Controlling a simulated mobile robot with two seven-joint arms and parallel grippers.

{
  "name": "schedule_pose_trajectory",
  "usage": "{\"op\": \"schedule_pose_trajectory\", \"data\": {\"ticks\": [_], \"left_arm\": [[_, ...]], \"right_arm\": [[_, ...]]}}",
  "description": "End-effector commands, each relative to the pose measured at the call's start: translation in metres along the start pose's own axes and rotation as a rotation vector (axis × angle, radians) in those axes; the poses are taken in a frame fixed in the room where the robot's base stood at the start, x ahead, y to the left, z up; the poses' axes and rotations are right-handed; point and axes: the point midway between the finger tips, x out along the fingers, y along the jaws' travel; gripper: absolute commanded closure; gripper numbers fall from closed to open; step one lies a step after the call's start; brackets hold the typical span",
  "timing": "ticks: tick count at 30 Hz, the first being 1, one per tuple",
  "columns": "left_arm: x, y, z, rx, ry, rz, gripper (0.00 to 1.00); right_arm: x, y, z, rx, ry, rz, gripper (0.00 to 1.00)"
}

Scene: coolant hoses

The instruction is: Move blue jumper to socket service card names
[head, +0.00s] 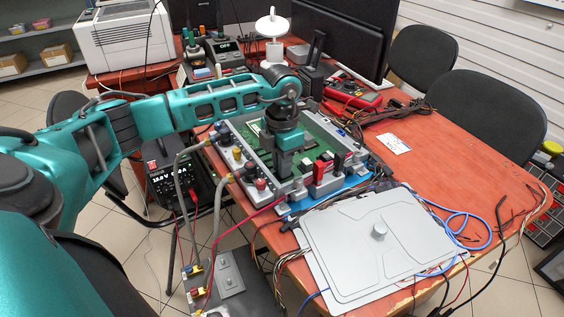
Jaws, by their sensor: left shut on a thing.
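My left gripper (285,168) reaches down over the green circuit board (322,128) in its grey frame. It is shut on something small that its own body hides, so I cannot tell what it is. A small blue piece (341,132) shows at the frame's far right side. A blue-topped fitting (218,126) with a grey hose stands at the frame's left edge, beside a yellow one (237,153) and a red one (260,184). A white card (393,143) lies on the red table to the right; its print is too small to read. My right gripper is not in view.
Red and black blocks (324,168) stand at the frame's near edge. A power supply (170,175) is at the left. The table's right part (440,165) is mostly clear.

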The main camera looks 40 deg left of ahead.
Motion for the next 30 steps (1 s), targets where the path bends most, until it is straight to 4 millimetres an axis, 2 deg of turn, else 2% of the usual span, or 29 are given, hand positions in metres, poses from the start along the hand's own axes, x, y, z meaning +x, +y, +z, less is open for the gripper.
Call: {"op": "schedule_pose_trajectory", "data": {"ticks": [6, 7, 15, 20, 25, 30], "left_arm": [[0.0003, -0.0001, 0.0000, 0.000, 0.000, 0.000, 1.00], [0.0003, -0.0001, 0.0000, 0.000, 0.000, 0.000, 0.82], [0.0002, -0.0001, 0.0000, 0.000, 0.000, 0.000, 0.56], [0.0002, -0.0001, 0.0000, 0.000, 0.000, 0.000, 0.55], [0.0002, -0.0001, 0.0000, 0.000, 0.000, 0.000, 0.42], [0.0001, 0.0000, -0.0001, 0.000, 0.000, 0.000, 0.42]], "right_arm": [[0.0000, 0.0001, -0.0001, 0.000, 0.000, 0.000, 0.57], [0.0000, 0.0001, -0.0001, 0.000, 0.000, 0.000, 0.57], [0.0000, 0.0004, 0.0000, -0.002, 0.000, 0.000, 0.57], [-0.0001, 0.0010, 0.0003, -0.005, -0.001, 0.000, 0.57], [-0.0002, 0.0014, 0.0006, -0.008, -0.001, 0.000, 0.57], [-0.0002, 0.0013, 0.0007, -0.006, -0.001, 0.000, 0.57]]}}
